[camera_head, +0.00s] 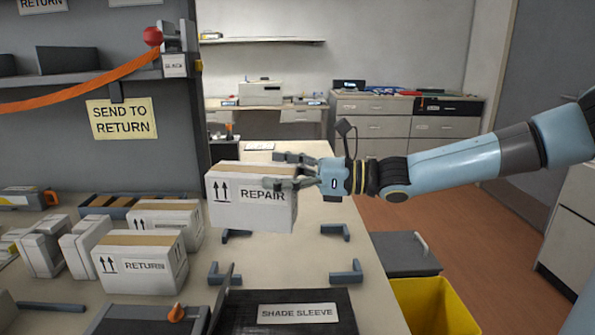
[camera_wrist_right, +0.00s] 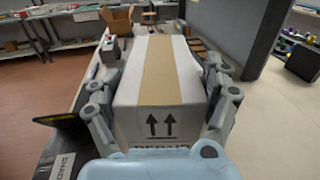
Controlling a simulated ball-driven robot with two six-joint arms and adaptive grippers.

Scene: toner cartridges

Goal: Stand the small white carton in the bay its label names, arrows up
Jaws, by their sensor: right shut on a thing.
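The white carton (camera_head: 240,215) carries a REPAIR label, up arrows and a tan tape strip on top. It is upright, arrows pointing up. My right gripper (camera_head: 275,170) is shut on it from the right, with fingers along opposite sides. In the right wrist view, the carton (camera_wrist_right: 160,90) sits between both fingers. The carton appears raised behind four-corner dark brackets (camera_head: 345,274) on the table, partly covering the back left one; its exact height is unclear. No name is readable at the brackets. My left gripper is out of view.
White RETURN cartons (camera_head: 140,270) stand on the left of the table (camera_head: 290,265). A dark SHADE SLEEVE tray (camera_head: 297,313) lies in front. A SEND TO RETURN sign (camera_head: 122,118) hangs from the shelf. A yellow bin (camera_head: 437,308) is beyond the table's right edge.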

